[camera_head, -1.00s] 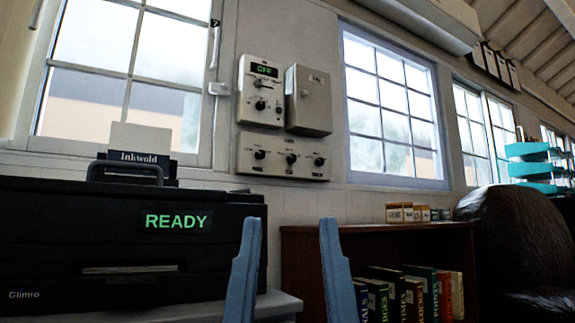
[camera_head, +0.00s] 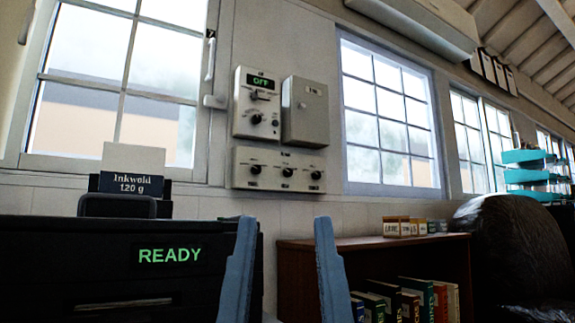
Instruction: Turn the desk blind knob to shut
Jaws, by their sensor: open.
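A wide wall panel (camera_head: 268,182) carries three dark knobs in a row: a left knob (camera_head: 255,169), a middle knob (camera_head: 288,172) and a right knob (camera_head: 316,175). Their labels are too small to read, so I cannot tell which is the desk blind knob. Above it, a control unit (camera_head: 242,118) has a green display reading "OFF" and its own knobs. My gripper (camera_head: 282,222) is open and empty, its two blue fingers pointing up at the bottom centre. The fingertips show below the panel in the picture, apart from the knobs.
A black printer (camera_head: 60,255) showing "READY" stands at the lower left. A wooden bookcase (camera_head: 375,243) with books and small boxes is at lower right, beside a dark chair (camera_head: 508,245). A closed grey box (camera_head: 306,110) is on the wall between windows.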

